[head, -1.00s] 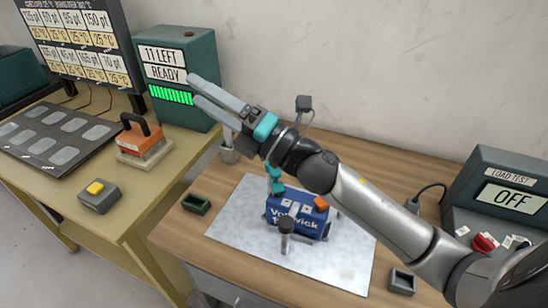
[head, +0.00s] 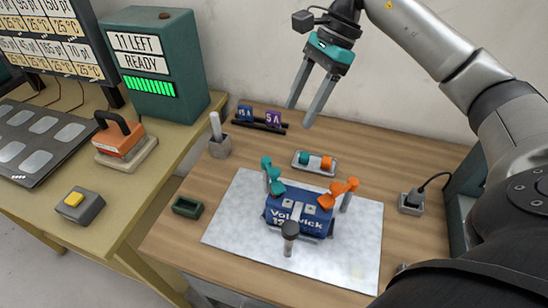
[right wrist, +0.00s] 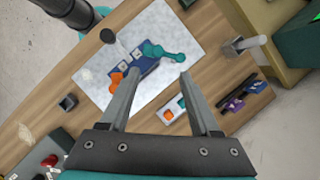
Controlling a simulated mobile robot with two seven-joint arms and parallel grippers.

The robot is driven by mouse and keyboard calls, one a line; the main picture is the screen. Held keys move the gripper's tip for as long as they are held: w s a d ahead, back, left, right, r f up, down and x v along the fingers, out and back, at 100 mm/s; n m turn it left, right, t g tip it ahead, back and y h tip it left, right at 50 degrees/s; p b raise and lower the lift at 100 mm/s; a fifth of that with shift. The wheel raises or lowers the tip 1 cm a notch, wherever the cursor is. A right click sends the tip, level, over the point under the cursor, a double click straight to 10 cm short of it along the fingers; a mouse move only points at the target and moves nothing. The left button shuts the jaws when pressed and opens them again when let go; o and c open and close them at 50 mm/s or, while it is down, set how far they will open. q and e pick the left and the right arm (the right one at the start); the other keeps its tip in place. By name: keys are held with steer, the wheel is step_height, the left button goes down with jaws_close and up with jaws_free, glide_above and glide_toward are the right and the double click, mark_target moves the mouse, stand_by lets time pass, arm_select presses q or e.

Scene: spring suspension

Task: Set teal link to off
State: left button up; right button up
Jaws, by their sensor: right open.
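The teal link (head: 267,172) is a bent teal piece at the left end of the blue box (head: 297,219) marked "Volwick". It also shows in the right wrist view (right wrist: 160,50), reaching over the box's edge. An orange link (head: 345,188) stands at the box's right end on a grey post. My right gripper (head: 298,118) is open and empty. It hangs above the back of the table, behind and above the box, fingers pointing down, touching nothing. My left gripper is not in view.
A small tray (head: 315,170) with a teal and an orange piece lies behind the box. Two fuse cards (head: 258,118) stand in a rack at the back. A grey cup (head: 220,148) and a green bin (head: 187,207) are at left.

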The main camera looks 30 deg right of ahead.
glide_toward(274, 170)
steer(key=x, duration=0.8)
steer(key=shift+s+f+p, duration=0.1)
steer(key=shift+p, duration=0.2)
jaws_close()
stand_by(1.2)
